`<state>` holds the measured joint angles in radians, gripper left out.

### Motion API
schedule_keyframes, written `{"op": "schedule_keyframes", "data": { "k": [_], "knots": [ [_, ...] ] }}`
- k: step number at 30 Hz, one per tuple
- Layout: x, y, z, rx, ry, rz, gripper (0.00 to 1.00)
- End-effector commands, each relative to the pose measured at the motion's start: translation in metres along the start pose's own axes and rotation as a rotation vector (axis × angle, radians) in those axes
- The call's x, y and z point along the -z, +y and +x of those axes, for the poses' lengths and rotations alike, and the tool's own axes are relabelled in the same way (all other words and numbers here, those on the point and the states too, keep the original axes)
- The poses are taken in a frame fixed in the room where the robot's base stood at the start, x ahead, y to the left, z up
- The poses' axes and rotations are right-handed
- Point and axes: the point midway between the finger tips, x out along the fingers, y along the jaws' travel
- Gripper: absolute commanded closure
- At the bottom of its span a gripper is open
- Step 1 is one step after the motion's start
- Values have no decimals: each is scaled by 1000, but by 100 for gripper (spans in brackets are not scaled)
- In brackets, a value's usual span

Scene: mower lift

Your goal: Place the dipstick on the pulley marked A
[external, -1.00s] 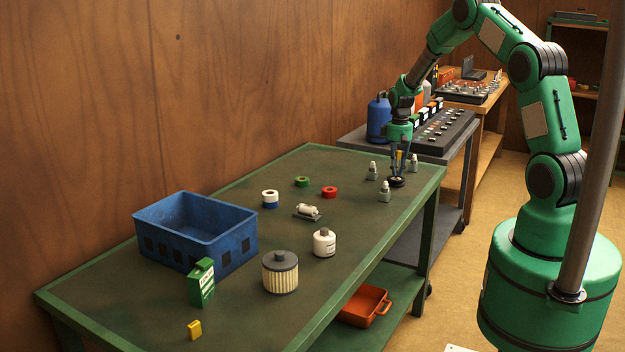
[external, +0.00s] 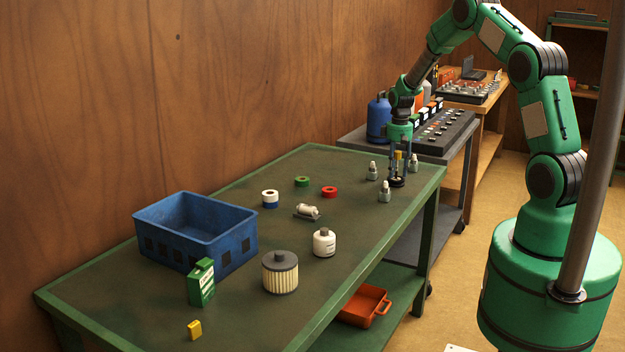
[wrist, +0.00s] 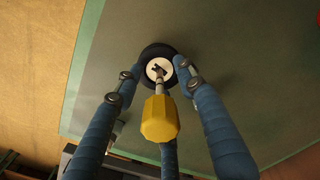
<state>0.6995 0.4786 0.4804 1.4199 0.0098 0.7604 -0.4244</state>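The dipstick has a yellow faceted handle (wrist: 159,119) and a thin metal shaft. In the wrist view its lower end meets the pale hub of a black pulley (wrist: 158,64). In the external view the yellow handle (external: 398,156) stands roughly upright above the black pulley (external: 397,182), near the table's far right corner. My gripper (external: 398,175) is around the dipstick, its blue fingers spread and apart from the handle. In the wrist view my gripper (wrist: 158,80) has its fingertips low beside the pulley. I cannot read any letter on the pulley.
Small grey-capped bottles (external: 385,192) stand close around the pulley. A blue crate (external: 205,230), a ribbed filter (external: 280,272), a white bottle (external: 324,243) and coloured rings (external: 330,191) are on the green-edged table (external: 110,292). The middle of the table has free room.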

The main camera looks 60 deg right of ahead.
Motion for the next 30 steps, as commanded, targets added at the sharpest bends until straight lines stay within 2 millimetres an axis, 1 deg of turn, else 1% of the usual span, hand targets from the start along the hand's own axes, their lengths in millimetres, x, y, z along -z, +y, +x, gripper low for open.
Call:
{"op": "schedule_keyframes", "data": {
  "k": [5,8,18,21,25,30],
  "knots": [
    [0,0,-15,-1,2,0,61],
    [1,0,-29,-1,3,0,61],
    [1,0,-85,-1,3,0,61],
    [0,0,-98,-1,1,0,61],
    [0,0,-112,-1,2,0,61],
    [0,0,-119,0,0,0,61]
  ]
}}
